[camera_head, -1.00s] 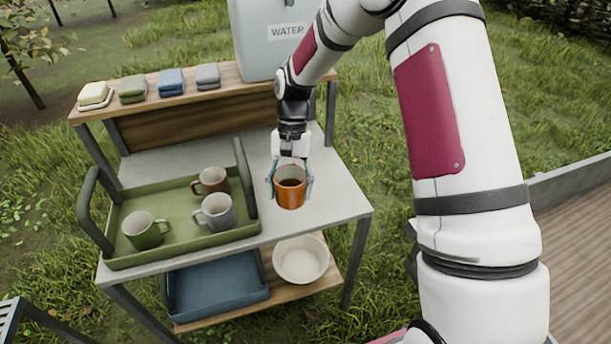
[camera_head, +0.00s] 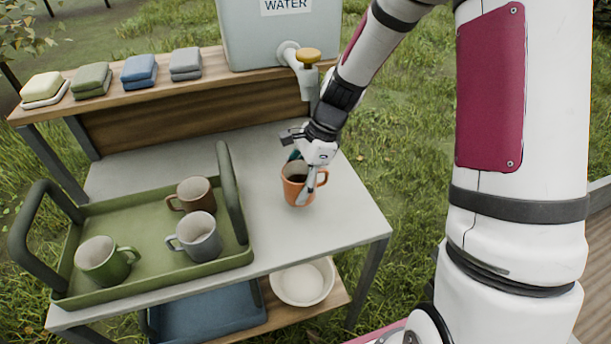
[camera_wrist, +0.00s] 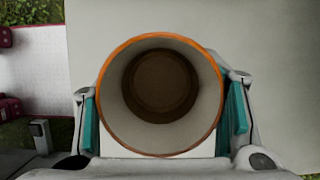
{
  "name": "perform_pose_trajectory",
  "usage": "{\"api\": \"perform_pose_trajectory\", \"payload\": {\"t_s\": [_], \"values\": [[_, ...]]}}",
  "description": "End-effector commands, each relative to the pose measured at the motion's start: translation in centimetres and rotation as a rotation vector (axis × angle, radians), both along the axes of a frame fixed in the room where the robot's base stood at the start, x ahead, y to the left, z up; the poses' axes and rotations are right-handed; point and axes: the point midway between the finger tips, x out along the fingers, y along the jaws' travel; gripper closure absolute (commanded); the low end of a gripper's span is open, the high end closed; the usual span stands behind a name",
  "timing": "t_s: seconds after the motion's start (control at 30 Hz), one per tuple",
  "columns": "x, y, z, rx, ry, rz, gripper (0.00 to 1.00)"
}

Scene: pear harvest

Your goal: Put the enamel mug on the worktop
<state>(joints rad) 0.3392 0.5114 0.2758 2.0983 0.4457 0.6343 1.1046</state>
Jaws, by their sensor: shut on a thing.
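The orange mug (camera_head: 292,190) has a pale inside and a brown bottom, and its handle points right. My gripper (camera_head: 303,183) is shut on it from above, over the right part of the grey worktop (camera_head: 343,222). In the wrist view, the mug (camera_wrist: 212,125) opens toward the camera between the teal finger pads of my gripper (camera_wrist: 164,112). The mug looks roughly upright, low over the worktop. I cannot tell whether its base touches.
A green tray (camera_head: 165,275) with a green mug (camera_head: 103,262), a brown mug (camera_head: 196,195) and a grey mug (camera_head: 199,238) stands left. A water tank (camera_head: 250,40) with a tap (camera_head: 308,75) is behind. Worktop right of the mug is clear.

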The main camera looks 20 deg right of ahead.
Motion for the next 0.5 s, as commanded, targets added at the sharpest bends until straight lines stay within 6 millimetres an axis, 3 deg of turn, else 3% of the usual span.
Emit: {"api": "perform_pose_trajectory", "payload": {"t_s": [0.2,0.5], "values": [[3.9,-2.6,-0.5,0.0,0.0,0.0,0.72],[5.7,-3.7,-0.7,0.0,0.0,0.0,0.72]]}}
